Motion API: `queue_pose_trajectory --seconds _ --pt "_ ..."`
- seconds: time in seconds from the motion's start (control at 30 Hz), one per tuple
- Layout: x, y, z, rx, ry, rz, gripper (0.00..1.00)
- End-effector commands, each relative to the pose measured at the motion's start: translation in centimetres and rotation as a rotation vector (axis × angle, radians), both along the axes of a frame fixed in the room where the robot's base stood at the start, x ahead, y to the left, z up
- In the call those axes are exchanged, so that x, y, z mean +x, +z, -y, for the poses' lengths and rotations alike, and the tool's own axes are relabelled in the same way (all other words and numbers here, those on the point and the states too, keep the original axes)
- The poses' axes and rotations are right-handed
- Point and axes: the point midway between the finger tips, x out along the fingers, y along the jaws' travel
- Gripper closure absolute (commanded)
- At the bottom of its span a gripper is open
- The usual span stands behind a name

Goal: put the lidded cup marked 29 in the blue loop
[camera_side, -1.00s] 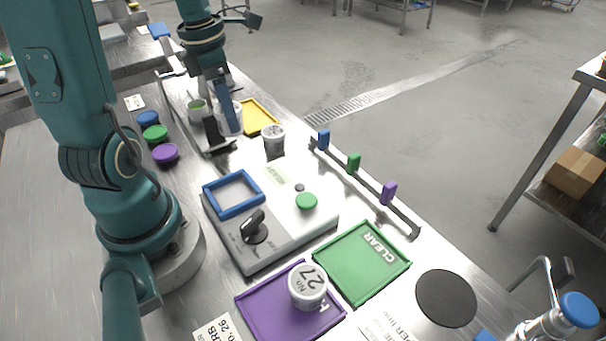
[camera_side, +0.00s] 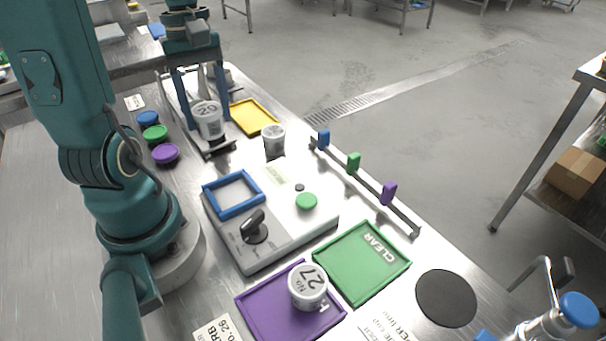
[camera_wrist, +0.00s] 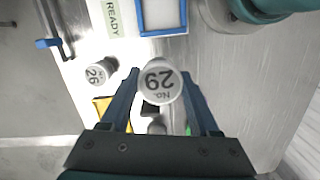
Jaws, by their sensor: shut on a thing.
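The white lidded cup marked 29 (camera_side: 208,121) is between the fingers of my gripper (camera_side: 206,118), which is shut on it. The number 29 on its lid (camera_wrist: 159,82) shows in the wrist view, with one finger of my gripper (camera_wrist: 158,98) on each side. In the side view the cup is at the back, over or just above a dark stand; I cannot tell if it touches. The blue loop (camera_side: 234,194) is a square frame on the left part of the pale machine, empty inside. It shows partly at the top of the wrist view (camera_wrist: 162,33).
A cup marked 26 (camera_wrist: 97,74) stands near the machine (camera_side: 290,226), which has a black knob and green button. Cup 27 (camera_side: 308,287) sits on the purple tray (camera_side: 254,318). Green (camera_side: 362,262) and yellow (camera_side: 253,118) trays and a rail with coloured tabs (camera_side: 365,186) lie nearby.

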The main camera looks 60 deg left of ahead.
Motion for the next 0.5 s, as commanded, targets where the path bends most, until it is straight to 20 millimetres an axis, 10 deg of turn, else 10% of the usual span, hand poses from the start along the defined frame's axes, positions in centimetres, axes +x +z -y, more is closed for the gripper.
queue_pose_trajectory --seconds 0.5 --pt "-4.2 1.5 0.1 0.004 -1.061 0.000 1.00"
